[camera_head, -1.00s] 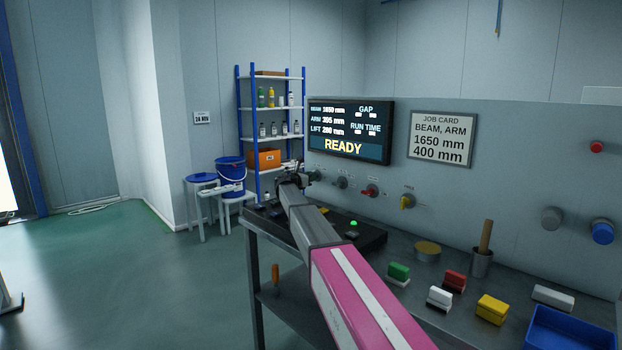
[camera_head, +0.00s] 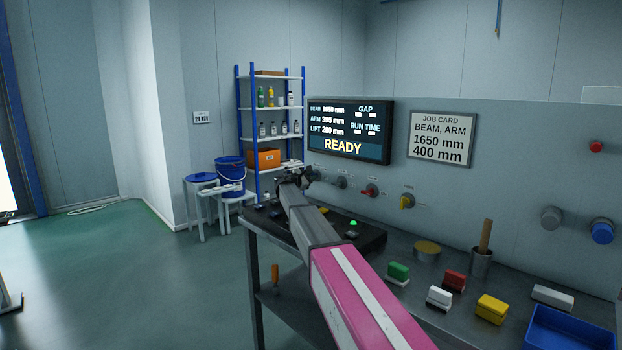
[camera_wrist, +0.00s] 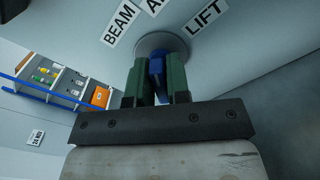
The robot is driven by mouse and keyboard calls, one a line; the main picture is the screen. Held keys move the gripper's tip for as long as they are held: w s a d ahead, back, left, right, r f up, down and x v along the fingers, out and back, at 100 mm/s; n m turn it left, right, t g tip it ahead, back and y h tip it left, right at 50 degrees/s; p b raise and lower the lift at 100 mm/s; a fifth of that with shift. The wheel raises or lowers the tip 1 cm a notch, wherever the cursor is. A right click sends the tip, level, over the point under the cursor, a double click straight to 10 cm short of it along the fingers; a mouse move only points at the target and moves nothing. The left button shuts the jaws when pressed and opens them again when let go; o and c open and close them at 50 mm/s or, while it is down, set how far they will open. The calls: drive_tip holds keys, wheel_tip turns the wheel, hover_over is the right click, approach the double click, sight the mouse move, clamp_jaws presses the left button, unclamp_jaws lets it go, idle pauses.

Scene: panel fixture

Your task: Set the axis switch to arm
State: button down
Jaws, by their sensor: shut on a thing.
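The axis switch is a blue knob (camera_wrist: 157,70) on a round grey plate (camera_wrist: 176,42) on the panel. Around it are white labels reading BEAM (camera_wrist: 121,20) and LIFT (camera_wrist: 206,17), with a cut-off one starting with A (camera_wrist: 153,5) between them. My gripper (camera_wrist: 157,82) has its two green fingers on either side of the blue knob, shut on it. I cannot tell clearly which label the knob points at. In the head view my gripper (camera_head: 304,177) is at the panel below the display, and my arm hides the knob.
The display (camera_head: 350,131) reads READY, with ARM about 395 mm; the job card (camera_head: 442,138) reads BEAM, ARM, 1650 mm, 400 mm. A red knob (camera_head: 369,191) and a yellow knob (camera_head: 407,202) are to the right. Coloured blocks and a blue tray (camera_head: 570,335) are on the bench.

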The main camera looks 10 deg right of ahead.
drive_tip(key=shift+m, duration=0.5)
drive_tip(key=c, duration=1.2)
unclamp_jaws()
drive_tip(key=shift+o, duration=0.2)
drive_tip(key=v, duration=1)
drive_tip(key=shift+s, duration=0.1)
drive_tip(key=shift+s+a, duration=0.2)
drive_tip(key=shift+a, duration=0.15)
